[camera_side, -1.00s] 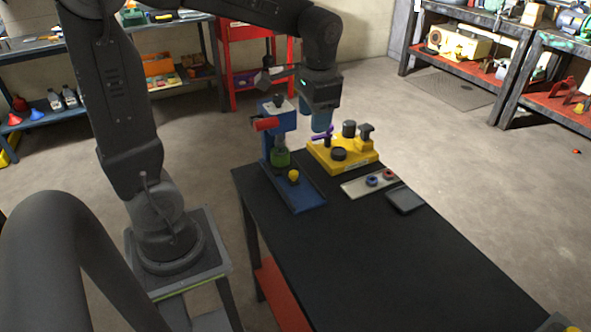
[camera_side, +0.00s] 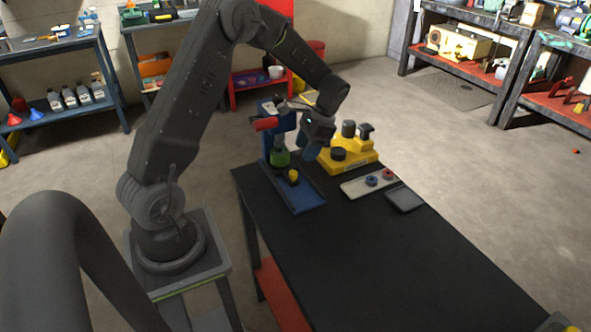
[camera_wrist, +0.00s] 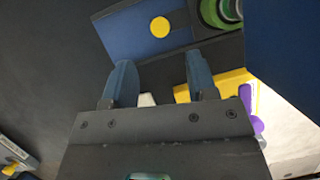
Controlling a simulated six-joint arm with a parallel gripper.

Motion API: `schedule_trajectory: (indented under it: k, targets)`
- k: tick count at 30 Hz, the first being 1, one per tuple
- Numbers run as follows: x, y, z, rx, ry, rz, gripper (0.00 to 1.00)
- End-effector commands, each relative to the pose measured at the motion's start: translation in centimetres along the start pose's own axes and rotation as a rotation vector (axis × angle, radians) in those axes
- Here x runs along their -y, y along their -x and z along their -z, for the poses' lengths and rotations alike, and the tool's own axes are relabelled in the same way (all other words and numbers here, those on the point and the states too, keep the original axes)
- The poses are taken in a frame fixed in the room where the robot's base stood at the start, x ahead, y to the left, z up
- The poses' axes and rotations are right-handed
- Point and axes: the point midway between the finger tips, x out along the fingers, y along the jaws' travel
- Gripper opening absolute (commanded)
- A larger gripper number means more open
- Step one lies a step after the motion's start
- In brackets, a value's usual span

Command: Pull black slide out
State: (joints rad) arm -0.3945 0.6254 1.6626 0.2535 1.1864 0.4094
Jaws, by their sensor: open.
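My gripper (camera_side: 310,152) is between the blue fixture (camera_side: 310,196) and the yellow fixture (camera_side: 365,157). In the wrist view its two blue-grey fingers (camera_wrist: 157,78) are apart, with nothing held between them. The blue fixture carries a green cylinder (camera_side: 280,159), a red part (camera_side: 266,124) and a yellow knob (camera_side: 293,175). In the wrist view the blue base (camera_wrist: 125,35) lies beyond the fingertips. A dark strip (camera_wrist: 160,70) runs along its near edge. I cannot tell for sure which dark part is the black slide.
The yellow fixture bears dark cylinders, and a purple part (camera_wrist: 250,118) shows beside it in the wrist view. A pale tray (camera_side: 360,187) holds blue and red rings. A dark tray (camera_side: 405,199) lies beside it. The front of the black table (camera_side: 400,265) is clear.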

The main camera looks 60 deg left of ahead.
Motion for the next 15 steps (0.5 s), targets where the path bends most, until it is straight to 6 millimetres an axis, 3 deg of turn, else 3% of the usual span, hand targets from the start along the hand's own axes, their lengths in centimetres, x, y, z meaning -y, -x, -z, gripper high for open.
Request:
schedule_trajectory:
  k: [6, 15]
  targets:
    - [0.0, -4.5, 0.0, 0.003, 0.001, -0.001, 0.53]
    - [0.0, -7.7, 0.0, 0.001, 0.001, 0.001, 0.53]
